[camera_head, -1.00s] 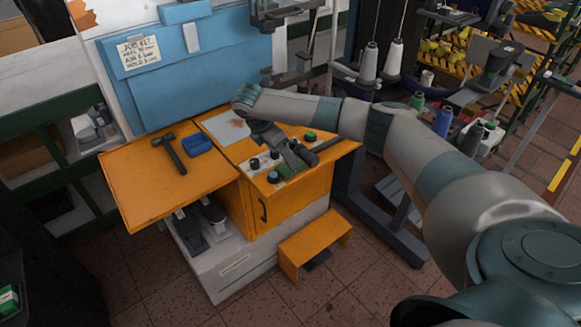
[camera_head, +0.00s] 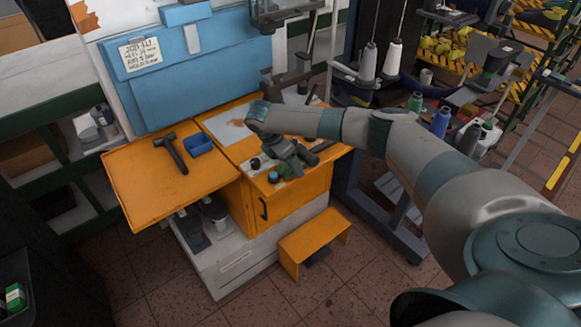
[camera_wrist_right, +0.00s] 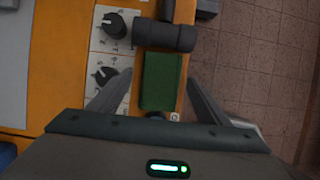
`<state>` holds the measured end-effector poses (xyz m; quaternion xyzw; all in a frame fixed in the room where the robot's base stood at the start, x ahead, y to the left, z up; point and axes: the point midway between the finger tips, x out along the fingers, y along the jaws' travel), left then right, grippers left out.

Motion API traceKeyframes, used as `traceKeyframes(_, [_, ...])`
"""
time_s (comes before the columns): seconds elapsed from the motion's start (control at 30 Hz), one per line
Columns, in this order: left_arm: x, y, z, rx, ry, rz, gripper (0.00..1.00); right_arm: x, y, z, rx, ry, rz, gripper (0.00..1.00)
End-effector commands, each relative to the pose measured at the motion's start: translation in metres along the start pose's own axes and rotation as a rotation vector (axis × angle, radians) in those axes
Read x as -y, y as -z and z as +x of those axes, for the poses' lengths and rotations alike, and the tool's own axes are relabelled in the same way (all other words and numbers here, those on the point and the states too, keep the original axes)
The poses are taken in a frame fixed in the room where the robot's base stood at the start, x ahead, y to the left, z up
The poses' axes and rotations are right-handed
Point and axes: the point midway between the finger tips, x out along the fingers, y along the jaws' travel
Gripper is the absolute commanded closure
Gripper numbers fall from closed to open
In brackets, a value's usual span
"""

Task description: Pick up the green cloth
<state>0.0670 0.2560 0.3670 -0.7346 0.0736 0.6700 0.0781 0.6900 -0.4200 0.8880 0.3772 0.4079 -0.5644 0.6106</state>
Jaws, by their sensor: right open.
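The green cloth (camera_wrist_right: 161,82) shows in the right wrist view as a small, dark green, folded block on the orange cabinet top. In the head view only a small green patch of it (camera_head: 285,170) shows by my gripper. My right gripper (camera_wrist_right: 159,78) is open, one finger on each side of the cloth in the wrist view, with gaps at both sides. The gripper also shows in the head view (camera_head: 298,166), low over the cabinet's front right part. Its height above the cloth is hard to tell. My left gripper is not in view.
A dark cylindrical handle (camera_wrist_right: 165,36) lies just beyond the cloth. Black knobs (camera_wrist_right: 102,76) on a white panel stand to its left. The orange cabinet (camera_head: 290,203) ends close to its right. A hammer (camera_head: 170,151) and blue tray (camera_head: 198,145) lie farther left.

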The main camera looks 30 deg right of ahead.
Motion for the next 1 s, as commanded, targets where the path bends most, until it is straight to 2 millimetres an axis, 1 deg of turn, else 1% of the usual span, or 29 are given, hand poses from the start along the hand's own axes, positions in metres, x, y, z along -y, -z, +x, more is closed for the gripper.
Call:
traceKeyframes(0.47, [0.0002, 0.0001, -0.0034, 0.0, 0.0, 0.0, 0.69, 0.0003, 0.0013, 0.0019, 0.0, 0.001, -0.001, 0.3])
traceKeyframes(0.57, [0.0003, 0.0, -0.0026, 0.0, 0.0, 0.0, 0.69, 0.0001, 0.0013, 0.0023, 0.0, 0.0, -0.001, 0.51])
traceKeyframes(0.6, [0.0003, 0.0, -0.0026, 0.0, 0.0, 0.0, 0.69, 0.0001, 0.0012, 0.0023, 0.0, 0.0, -0.001, 0.61])
traceKeyframes(0.67, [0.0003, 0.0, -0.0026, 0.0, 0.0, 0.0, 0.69, 0.0001, 0.0011, 0.0023, 0.0, 0.0, 0.0, 0.74])
traceKeyframes(1.0, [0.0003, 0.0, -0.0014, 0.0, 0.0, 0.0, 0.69, -0.0002, 0.0005, 0.0018, 0.0, 0.0, 0.0, 0.74])
